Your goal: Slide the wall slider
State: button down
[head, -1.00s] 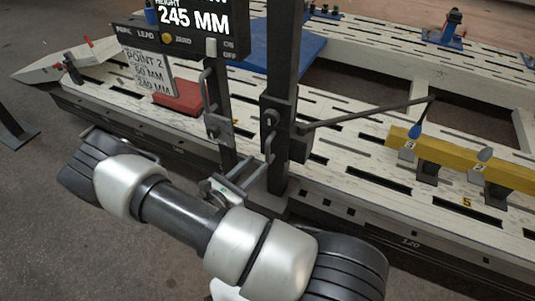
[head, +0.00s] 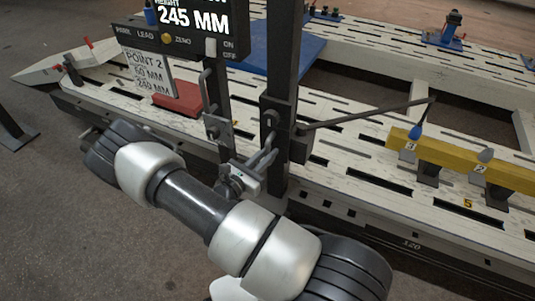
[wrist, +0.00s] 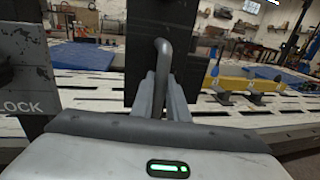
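The wall slider is a dark block (head: 279,112) on a black upright post (head: 286,60), with a round knob and a grey bent handle on its near face. In the wrist view the handle (wrist: 163,58) runs down between the two fingers. My gripper (head: 262,158) is at the slider's lower front. In the wrist view its fingers (wrist: 163,92) stand close on both sides of the handle and look shut on it. The fingers hide the handle's lower part.
A display box (head: 180,38) reading 245 MM hangs left of the post, with a second handle (head: 207,92) below it. A thin rod (head: 370,112) reaches right from the slider. A yellow beam (head: 465,165) stands at right on the slotted white bench (head: 350,190).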

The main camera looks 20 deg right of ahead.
aim_at(268, 141)
notch_tip(268, 141, up, 11)
jog(key=p, duration=0.7)
jog(key=shift+p, duration=0.35)
jog(key=shift+f, duration=0.2)
jog(key=c, duration=1.7)
grip_release()
jog(key=v, duration=1.7)
jog(key=shift+s+a+f, duration=0.1)
jog(key=shift+a+f, duration=0.05)
jog(key=shift+a, duration=0.1)
